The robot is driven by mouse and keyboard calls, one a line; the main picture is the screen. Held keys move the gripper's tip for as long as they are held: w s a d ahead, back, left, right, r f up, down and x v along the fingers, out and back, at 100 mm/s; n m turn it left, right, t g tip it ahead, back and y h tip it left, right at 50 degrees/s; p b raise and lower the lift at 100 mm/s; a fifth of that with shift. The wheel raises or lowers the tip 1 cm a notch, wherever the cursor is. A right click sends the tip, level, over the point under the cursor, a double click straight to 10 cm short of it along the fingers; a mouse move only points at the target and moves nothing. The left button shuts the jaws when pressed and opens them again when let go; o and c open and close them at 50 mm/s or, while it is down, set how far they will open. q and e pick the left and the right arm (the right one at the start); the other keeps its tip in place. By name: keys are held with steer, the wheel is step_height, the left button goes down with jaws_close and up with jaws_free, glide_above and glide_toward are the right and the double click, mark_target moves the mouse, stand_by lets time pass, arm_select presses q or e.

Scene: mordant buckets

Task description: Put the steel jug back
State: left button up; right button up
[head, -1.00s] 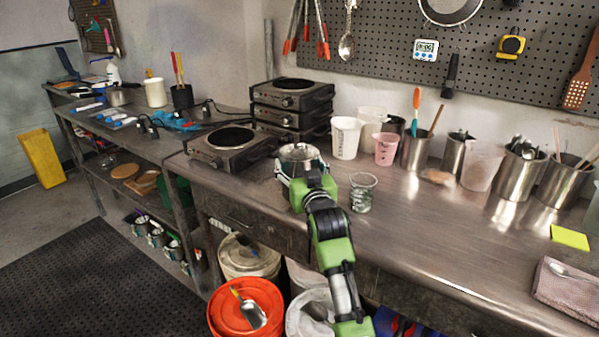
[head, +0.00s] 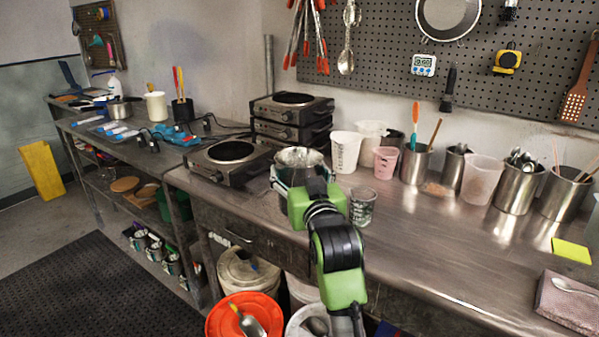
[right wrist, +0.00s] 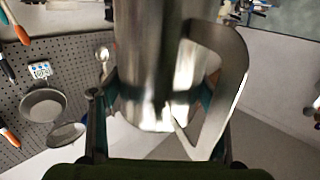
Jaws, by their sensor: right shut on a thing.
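The steel jug (head: 298,157) shows its round open rim in the head view, above the counter's front part and just right of the single hot plate. My right gripper (head: 297,178) is shut around its body, and my own green arm hides much of the near side. In the right wrist view the shiny jug body (right wrist: 155,60) stands between the fingers of my right gripper (right wrist: 157,105), with its flat looped handle (right wrist: 238,85) to the right. Whether its base touches the counter cannot be told. My left gripper is not in view.
A single hot plate (head: 228,160) and a stack of hot plates (head: 290,118) stand left of and behind the jug. A clear glass beaker (head: 362,207) stands close on its right. White cups (head: 345,151) and steel pots (head: 515,188) line the back.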

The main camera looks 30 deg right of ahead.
mark_target(301, 175)
steer(key=shift+s+a+r, duration=0.35)
steer(key=shift+s+a, duration=0.05)
steer(key=shift+s, duration=0.2)
steer(key=shift+s+a+r, duration=0.35)
steer(key=shift+s, duration=0.2)
